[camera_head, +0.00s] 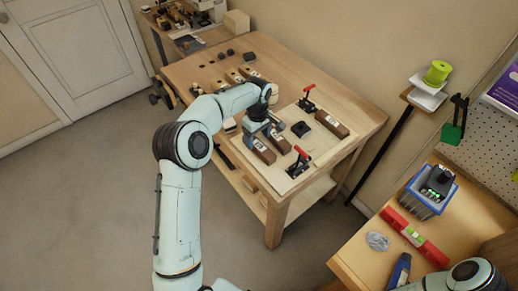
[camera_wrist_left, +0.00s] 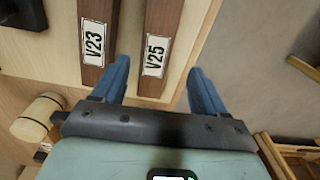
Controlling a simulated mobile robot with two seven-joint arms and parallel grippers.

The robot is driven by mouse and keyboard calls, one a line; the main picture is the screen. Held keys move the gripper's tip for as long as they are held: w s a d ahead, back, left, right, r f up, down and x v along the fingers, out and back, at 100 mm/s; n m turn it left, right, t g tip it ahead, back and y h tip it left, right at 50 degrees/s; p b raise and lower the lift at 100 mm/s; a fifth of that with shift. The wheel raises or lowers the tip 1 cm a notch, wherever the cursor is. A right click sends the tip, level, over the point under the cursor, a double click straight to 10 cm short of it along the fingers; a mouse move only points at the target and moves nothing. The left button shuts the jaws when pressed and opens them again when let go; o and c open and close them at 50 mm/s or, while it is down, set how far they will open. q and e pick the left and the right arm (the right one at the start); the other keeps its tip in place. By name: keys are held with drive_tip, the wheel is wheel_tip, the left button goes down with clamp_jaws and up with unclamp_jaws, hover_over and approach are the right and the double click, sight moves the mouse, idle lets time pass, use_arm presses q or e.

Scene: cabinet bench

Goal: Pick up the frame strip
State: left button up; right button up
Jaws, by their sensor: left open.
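Brown wooden strips with white labels lie side by side on a pale board (camera_head: 316,151) on the bench. In the left wrist view one strip reads V25 (camera_wrist_left: 154,58) and its neighbour reads V23 (camera_wrist_left: 94,45). I cannot tell from the head view which label is on which strip. My left gripper (camera_head: 258,126) is over the near left of the board. In the left wrist view its blue fingers (camera_wrist_left: 160,72) are open, with the V25 strip showing between them. The V23 strip lies outside the left finger.
Two red-handled toggle clamps (camera_head: 307,98) (camera_head: 298,162) and a black block (camera_head: 301,129) stand on the board, with another brown block (camera_head: 333,123). A mallet-like wooden piece (camera_wrist_left: 36,118) lies left of the fingers. A side table (camera_head: 377,262) holds a red level and blue bin.

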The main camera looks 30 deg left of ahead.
sight(259, 146)
use_arm(q)
drive_tip(key=shift+w+f, duration=0.2)
drive_tip(key=shift+f, duration=0.25)
drive_tip(key=f, duration=0.5)
drive_tip(key=shift+w+d, duration=0.1)
drive_tip(key=shift+w, duration=0.1)
drive_tip(key=shift+r, duration=0.15)
drive_tip(key=c, duration=1.1)
